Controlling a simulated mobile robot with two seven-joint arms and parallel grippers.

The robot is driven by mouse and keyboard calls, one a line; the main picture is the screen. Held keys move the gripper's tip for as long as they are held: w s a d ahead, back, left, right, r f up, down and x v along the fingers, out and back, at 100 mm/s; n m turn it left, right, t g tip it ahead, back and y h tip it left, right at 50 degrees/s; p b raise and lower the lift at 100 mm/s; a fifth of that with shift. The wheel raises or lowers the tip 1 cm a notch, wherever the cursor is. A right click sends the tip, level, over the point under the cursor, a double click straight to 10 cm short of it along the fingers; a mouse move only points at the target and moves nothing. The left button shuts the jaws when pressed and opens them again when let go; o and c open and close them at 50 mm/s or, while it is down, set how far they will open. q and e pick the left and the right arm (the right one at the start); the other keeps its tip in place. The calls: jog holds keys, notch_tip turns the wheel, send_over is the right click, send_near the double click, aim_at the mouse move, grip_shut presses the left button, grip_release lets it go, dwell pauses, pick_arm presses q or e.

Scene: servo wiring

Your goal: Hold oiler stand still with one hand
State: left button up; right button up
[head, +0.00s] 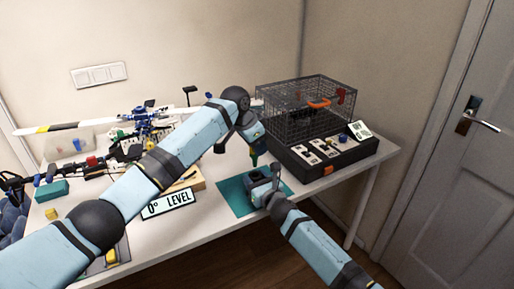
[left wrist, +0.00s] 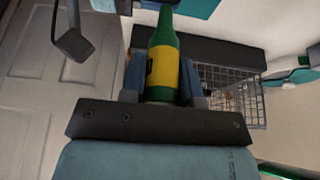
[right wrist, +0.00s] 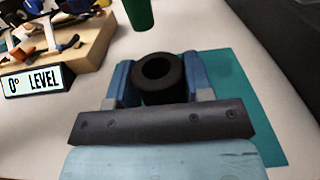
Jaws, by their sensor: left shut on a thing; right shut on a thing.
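The oiler stand (right wrist: 158,76) is a black, round holder with a hole in its top, on the teal mat (head: 232,197). My right gripper (right wrist: 160,85) is shut on the stand, one finger on each side; in the head view that gripper (head: 262,179) is at the mat. The oiler, a green bottle with a yellow label (left wrist: 163,65), is between the fingers of my left gripper (left wrist: 163,85), which is shut on it. In the head view my left gripper (head: 257,140) is above the stand. The green end of the oiler (right wrist: 138,12) shows above and beyond the stand, apart from it.
A wire cage (head: 305,103) and a black case with white cards (head: 330,152) stand at the back right. A "0° LEVEL" sign (head: 167,203) and wooden block (right wrist: 85,45) are left of the mat. A model helicopter (head: 150,125) fills the back left.

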jog(key=o, duration=1)
